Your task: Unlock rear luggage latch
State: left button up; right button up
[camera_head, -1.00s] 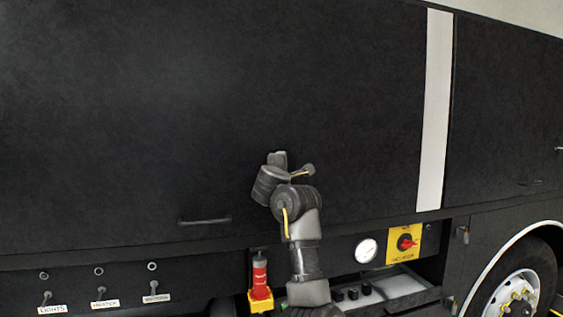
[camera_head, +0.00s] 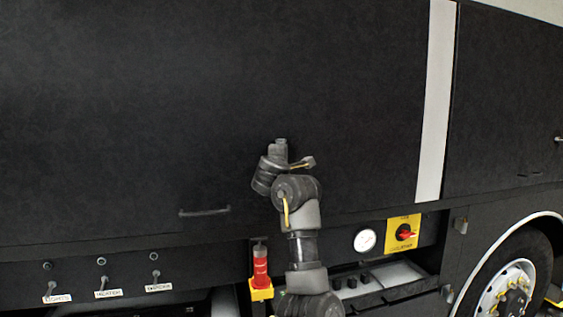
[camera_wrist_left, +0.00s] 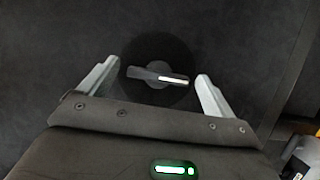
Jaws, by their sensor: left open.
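The latch (camera_wrist_left: 158,76) is a dark round plate with a turning bar lying nearly level, its right half pale, in the left wrist view. My left gripper (camera_wrist_left: 159,68) is open, with one pale finger on each side of the bar and gaps to both. I cannot tell how far the fingertips are from the panel. In the head view my left arm rises from the bottom middle to the dark luggage door (camera_head: 340,120). The latch does not show there, and the fingers cannot be made out. My right gripper is not in view.
A door handle (camera_head: 204,212) is left of the arm. Below are labelled switches (camera_head: 102,281), a red plunger on a yellow base (camera_head: 260,268), a gauge (camera_head: 365,241) and a red rotary switch on a yellow plate (camera_head: 404,232). A wheel (camera_head: 508,287) stands at the lower right.

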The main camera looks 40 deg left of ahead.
pick_arm(q)
jog(key=shift+s, duration=0.1)
jog(key=v, duration=1)
jog(key=shift+s+d, duration=0.2)
jog(key=shift+s, duration=0.1)
jog(key=shift+a, duration=0.1)
